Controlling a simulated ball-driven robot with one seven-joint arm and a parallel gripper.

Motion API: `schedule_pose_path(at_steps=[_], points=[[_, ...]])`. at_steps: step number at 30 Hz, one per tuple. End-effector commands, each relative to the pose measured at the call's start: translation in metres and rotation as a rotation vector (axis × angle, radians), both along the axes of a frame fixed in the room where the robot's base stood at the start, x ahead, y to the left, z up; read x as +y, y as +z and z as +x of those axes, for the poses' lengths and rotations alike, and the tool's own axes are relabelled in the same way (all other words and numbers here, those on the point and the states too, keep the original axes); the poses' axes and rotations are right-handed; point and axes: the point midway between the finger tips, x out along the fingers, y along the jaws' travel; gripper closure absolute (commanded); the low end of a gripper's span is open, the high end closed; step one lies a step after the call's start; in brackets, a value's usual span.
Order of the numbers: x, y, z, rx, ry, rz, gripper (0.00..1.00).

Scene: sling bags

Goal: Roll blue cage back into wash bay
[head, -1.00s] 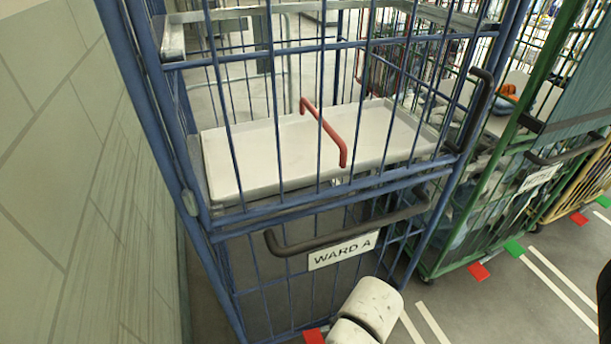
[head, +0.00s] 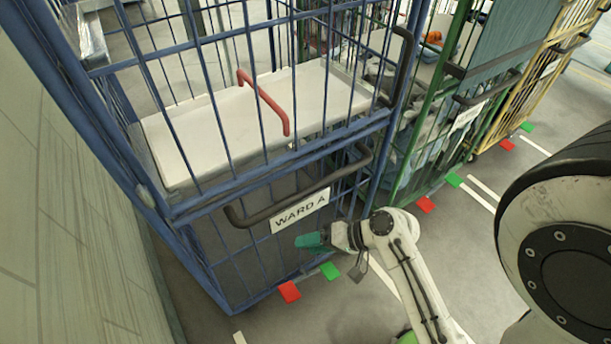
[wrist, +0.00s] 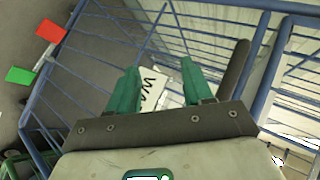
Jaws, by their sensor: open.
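The blue cage (head: 180,213) stands upright at the left in the head view, with blue bars, a white shelf (head: 250,105), a red bar handle (head: 262,100) and a white WARD A label (head: 300,211). A black push handle (head: 262,214) crosses its front beside the label. My gripper (head: 308,240), with teal fingers, is just below the label in the head view. In the wrist view my gripper (wrist: 158,78) is open, its fingers either side of the label (wrist: 150,90). The black handle (wrist: 236,68) runs beside the right finger there. Nothing shows held between the fingers.
A wall (head: 60,220) runs close along the cage's left side. A green cage (head: 425,150) with laundry and a yellow cage (head: 540,80) stand to the right. Red (head: 289,291) and green (head: 329,271) floor marks lie by the blue cage. Open floor with white lines is in front.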

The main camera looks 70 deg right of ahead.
Motion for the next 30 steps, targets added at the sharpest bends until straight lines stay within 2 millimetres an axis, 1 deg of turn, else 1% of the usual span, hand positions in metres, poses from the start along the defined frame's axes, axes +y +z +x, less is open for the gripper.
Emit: schedule_pose_path(at_steps=[1,3,6,9,12,14,17,27,30], points=[[-0.02,0.018,-0.005,-0.068,-0.115,0.054,0.49],[-0.043,0.035,-0.011,-0.166,-0.251,0.124,0.49],[-0.07,0.055,-0.023,-0.284,-0.403,0.199,0.49],[-0.088,0.068,-0.034,-0.363,-0.5,0.244,0.49],[-0.096,0.074,-0.038,-0.402,-0.542,0.265,0.49],[-0.098,0.074,-0.036,-0.409,-0.55,0.269,0.49],[-0.1,0.073,-0.026,-0.41,-0.547,0.271,0.49],[-0.111,0.063,0.032,-0.407,-0.545,0.269,0.49],[-0.113,0.06,0.046,-0.407,-0.544,0.269,0.49]])
